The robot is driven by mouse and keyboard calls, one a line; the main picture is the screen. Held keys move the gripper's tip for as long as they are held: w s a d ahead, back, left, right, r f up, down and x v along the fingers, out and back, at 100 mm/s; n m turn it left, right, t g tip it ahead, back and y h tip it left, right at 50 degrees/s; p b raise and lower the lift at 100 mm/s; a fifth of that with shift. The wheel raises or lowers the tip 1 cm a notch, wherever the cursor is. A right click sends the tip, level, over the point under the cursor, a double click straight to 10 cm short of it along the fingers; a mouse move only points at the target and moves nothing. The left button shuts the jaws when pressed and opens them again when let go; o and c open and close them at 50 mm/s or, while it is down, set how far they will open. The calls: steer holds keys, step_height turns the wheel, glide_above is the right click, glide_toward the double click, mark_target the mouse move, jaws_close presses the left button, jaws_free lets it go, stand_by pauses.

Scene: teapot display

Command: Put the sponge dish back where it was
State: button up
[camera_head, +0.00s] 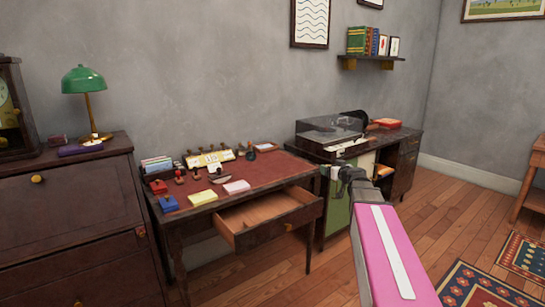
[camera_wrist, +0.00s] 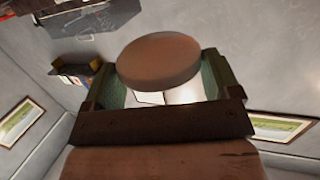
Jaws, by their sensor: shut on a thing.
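My gripper (camera_wrist: 157,85) is shut on a round brown disc (camera_wrist: 158,62), which I take to be the sponge dish. In the wrist view the disc sits between the two greenish fingers, with its flat face toward the camera. In the head view my gripper (camera_head: 341,172) is in front of the cabinet, right of the writing desk, at the end of my pink arm. The held disc cannot be made out there.
The writing desk (camera_head: 240,179) has an open drawer (camera_head: 268,215) jutting forward. Stamps, note pads and small boxes crowd its left and back; its front right top is clear. A record player (camera_head: 330,130) stands on the cabinet at right. A bureau (camera_head: 70,205) with a green lamp (camera_head: 84,82) is at left.

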steer(key=a+r+m+h, duration=0.1)
steer(key=r, duration=0.1)
steer(key=w+a+r+m+h, duration=0.1)
steer(key=r, duration=0.2)
steer(key=a+r+t+h, duration=0.1)
steer(key=r, duration=0.1)
steer(key=shift+w+r+m+h, duration=0.15)
steer(key=shift+r+m+h, duration=0.2)
steer(key=shift+m+h, duration=0.05)
steer(key=a+r+m+h, duration=0.1)
steer(key=a+r, duration=0.3)
steer(key=r, duration=0.4)
steer(key=shift+s+a+r+h, duration=0.15)
steer(key=shift+s+r+h, duration=0.05)
steer(key=shift+r+h, duration=0.2)
